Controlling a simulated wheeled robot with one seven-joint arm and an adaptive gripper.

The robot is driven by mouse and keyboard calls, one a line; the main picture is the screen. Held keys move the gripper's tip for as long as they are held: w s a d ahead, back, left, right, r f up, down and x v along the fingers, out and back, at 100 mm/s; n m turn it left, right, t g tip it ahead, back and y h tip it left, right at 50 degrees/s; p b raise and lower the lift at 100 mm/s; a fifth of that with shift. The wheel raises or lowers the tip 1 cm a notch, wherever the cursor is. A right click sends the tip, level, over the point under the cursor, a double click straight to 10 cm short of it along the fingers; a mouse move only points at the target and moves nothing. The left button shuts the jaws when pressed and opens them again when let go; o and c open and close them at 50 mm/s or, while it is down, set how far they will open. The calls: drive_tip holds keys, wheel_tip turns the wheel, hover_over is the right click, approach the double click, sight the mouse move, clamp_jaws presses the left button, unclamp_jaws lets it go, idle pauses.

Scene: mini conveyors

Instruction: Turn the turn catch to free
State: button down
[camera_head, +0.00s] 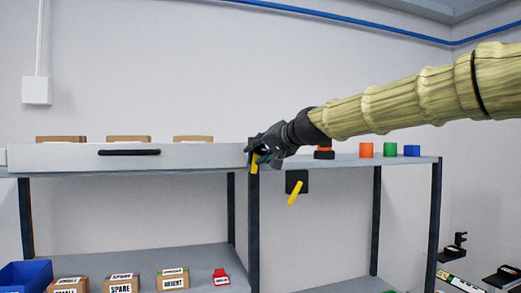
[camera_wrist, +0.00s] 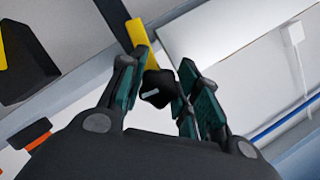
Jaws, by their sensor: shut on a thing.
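The turn catch shows in the wrist view as a black knob (camera_wrist: 155,88) with a pale line, close to a yellow bar (camera_wrist: 143,36). The yellow bar also shows in the head view (camera_head: 254,164), tilted slightly from upright at the right end of the white drawer front (camera_head: 200,154). My gripper (camera_head: 256,154) is at the shelf post there. Its teal fingers (camera_wrist: 164,66) stand on both sides of the knob and are shut on it. The fingers hide part of the catch, and how the bar joins the knob cannot be told.
A black plate with a yellow lever (camera_head: 294,192) hangs just right of the post. The drawer has a black handle (camera_head: 129,152). Orange, green and blue blocks (camera_head: 390,149) stand on the right shelf top. Labelled boxes (camera_head: 122,285) and a blue bin (camera_head: 27,274) are below.

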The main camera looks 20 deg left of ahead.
drive_tip(key=shift+r+n, duration=0.1)
drive_tip(key=shift+n, duration=0.3)
drive_tip(key=c, duration=1.2)
unclamp_jaws()
drive_tip(key=shift+o, duration=1)
drive_tip(key=shift+w, duration=0.1)
drive_tip(key=v, duration=1.2)
drive_tip(key=shift+a, duration=0.15)
